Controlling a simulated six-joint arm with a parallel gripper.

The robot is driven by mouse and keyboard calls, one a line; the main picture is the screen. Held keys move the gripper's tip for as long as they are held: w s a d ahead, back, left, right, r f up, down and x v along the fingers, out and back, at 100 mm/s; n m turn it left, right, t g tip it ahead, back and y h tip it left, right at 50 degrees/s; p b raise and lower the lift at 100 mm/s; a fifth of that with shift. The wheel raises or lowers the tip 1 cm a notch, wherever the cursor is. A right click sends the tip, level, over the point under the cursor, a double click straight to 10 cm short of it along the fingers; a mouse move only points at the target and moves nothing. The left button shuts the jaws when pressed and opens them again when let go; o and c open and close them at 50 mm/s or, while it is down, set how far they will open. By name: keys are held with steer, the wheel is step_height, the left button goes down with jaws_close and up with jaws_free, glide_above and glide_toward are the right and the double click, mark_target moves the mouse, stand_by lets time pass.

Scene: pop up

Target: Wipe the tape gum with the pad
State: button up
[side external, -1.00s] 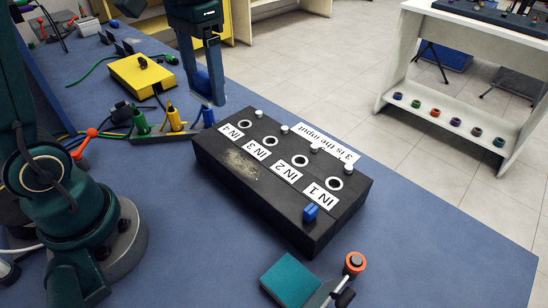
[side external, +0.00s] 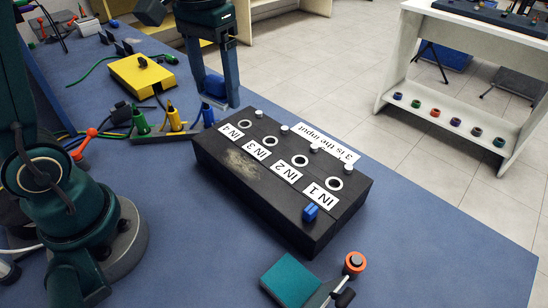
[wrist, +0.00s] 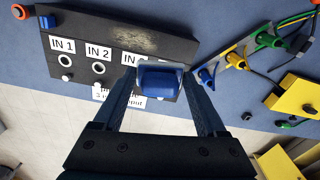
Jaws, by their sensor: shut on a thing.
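The tape gum is a pale, rough smear (side external: 241,163) on the top of the black box (side external: 310,236), near its front left edge. It also shows in the wrist view (wrist: 132,38), beyond the labelled holes. My gripper (side external: 214,94) hangs behind the far left end of the box, apart from the smear. It is shut on the blue pad (side external: 214,85), which sits between the fingers.
The box top has white pegs, ringed holes, labels and a small blue block (side external: 310,212). Coloured plugs (side external: 175,117) with cables stand left of the box, with a yellow box (side external: 142,72) behind. A teal block (side external: 287,279) and an orange ring (side external: 355,263) lie in front.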

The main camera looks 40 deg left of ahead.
steer(key=m, duration=0.2)
glide_above(257, 177)
step_height(257, 177, down, 2)
steer(key=shift+f, duration=4)
steer(key=shift+a+f, duration=0.1)
steer(key=shift+a, duration=0.3)
steer(key=shift+c, duration=0.6)
steer(key=shift+a+f, duration=0.1)
steer(key=shift+a, duration=3.65)
steer(key=shift+d, duration=4.15)
step_height(257, 177, up, 8)
